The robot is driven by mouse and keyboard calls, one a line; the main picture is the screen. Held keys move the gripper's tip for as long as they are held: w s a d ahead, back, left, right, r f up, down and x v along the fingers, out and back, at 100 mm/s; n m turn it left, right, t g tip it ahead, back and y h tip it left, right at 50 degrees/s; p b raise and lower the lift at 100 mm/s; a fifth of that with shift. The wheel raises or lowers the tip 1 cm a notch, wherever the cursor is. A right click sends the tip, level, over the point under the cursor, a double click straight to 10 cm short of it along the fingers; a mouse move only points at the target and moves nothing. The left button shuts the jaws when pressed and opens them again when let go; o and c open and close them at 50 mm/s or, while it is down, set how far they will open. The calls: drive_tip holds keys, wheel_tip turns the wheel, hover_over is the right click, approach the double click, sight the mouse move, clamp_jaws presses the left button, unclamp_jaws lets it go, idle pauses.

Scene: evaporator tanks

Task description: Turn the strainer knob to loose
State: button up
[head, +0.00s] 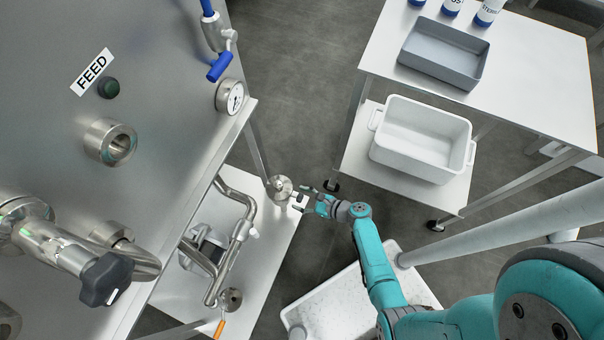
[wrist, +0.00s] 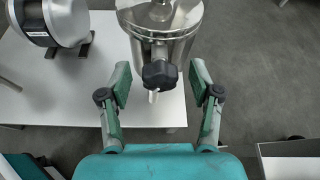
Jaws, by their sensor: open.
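A black knob (wrist: 160,74) with a white pointer sits on the side of an upright steel canister (wrist: 170,38) in the wrist view. The canister also shows in the head view (head: 280,186), but its knob is hard to make out there. My gripper (wrist: 160,88) is open, with one finger to each side of the knob in the picture. The knob appears ahead of the fingertips and neither finger visibly touches it. In the head view my gripper (head: 303,198) is just right of the canister. No loose or tight marking is readable.
Another black knob (head: 105,279) is on an angled steel fitting at the tank, lower left. Bent steel pipes (head: 240,235) and an orange-handled part (head: 219,328) are left of the canister. A cart with a white tub (head: 422,140) stands right; grey floor lies between.

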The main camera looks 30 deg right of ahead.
drive_tip(key=c, duration=1.1)
drive_tip(key=shift+c, duration=0.2)
drive_tip(key=n, duration=0.1)
drive_tip(key=n+t+h, duration=0.1)
drive_tip(key=n, duration=0.1)
drive_tip(key=shift+s+a+f+t+h, duration=0.1)
drive_tip(key=shift+a+t+h, duration=0.05)
drive_tip(key=shift+t+h, duration=0.15)
drive_tip(key=n+t+h, duration=0.1)
drive_tip(key=n, duration=0.2)
drive_tip(key=shift+f, duration=0.1)
drive_tip(key=n+t, duration=0.2)
drive_tip(key=n, duration=0.2)
drive_tip(key=shift+h, duration=0.4)
drive_tip(key=n+t, duration=0.2)
drive_tip(key=n, duration=0.2)
drive_tip(key=shift+f, duration=0.1)
drive_tip(key=shift+n+y, duration=0.3)
drive_tip(key=shift+n, duration=0.1)
